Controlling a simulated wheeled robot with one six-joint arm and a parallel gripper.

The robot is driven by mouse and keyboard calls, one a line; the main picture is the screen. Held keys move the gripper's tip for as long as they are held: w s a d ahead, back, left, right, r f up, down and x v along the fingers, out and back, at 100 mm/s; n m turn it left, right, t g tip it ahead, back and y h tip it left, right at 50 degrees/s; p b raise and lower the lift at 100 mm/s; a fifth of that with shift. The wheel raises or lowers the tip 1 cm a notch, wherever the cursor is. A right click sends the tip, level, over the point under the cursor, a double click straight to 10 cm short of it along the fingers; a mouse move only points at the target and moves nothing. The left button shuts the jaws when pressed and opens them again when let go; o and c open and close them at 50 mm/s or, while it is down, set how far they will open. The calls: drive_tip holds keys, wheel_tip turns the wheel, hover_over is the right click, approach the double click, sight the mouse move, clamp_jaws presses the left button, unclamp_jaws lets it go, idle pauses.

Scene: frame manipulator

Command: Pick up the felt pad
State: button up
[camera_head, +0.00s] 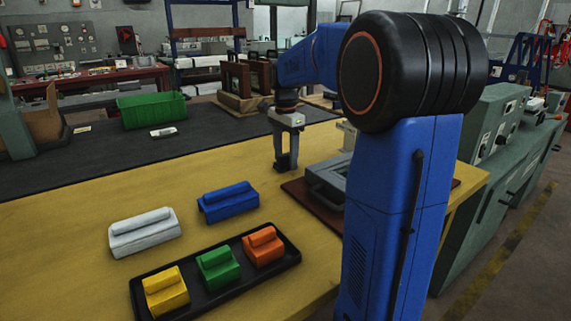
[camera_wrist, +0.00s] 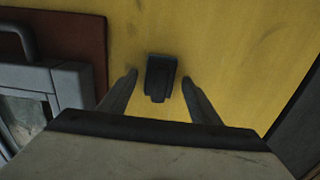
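A small dark grey block, which looks like the felt pad (camera_wrist: 160,77), lies on the yellow tabletop in the wrist view. My gripper (camera_wrist: 160,84) is open above the table, with one finger to each side of the pad. Yellow tabletop shows between the pad and both fingers, so I see no contact. In the head view my gripper (camera_head: 286,158) points straight down over the table, and its dark fingers make the pad hard to make out. How high the fingertips are above the table is unclear.
A grey frame with a handle (camera_wrist: 30,85) lies on a brown board (camera_wrist: 88,40) left of my gripper in the wrist view. In the head view a blue block (camera_head: 228,203), a white block (camera_head: 143,233) and a black tray (camera_head: 215,247) with coloured blocks lie nearer.

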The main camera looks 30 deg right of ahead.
sight(286, 154)
drive_tip(key=c, duration=1)
wheel_tip(286, 154, up, 10)
drive_tip(key=shift+r, duration=0.1)
drive_tip(key=shift+o, duration=0.5)
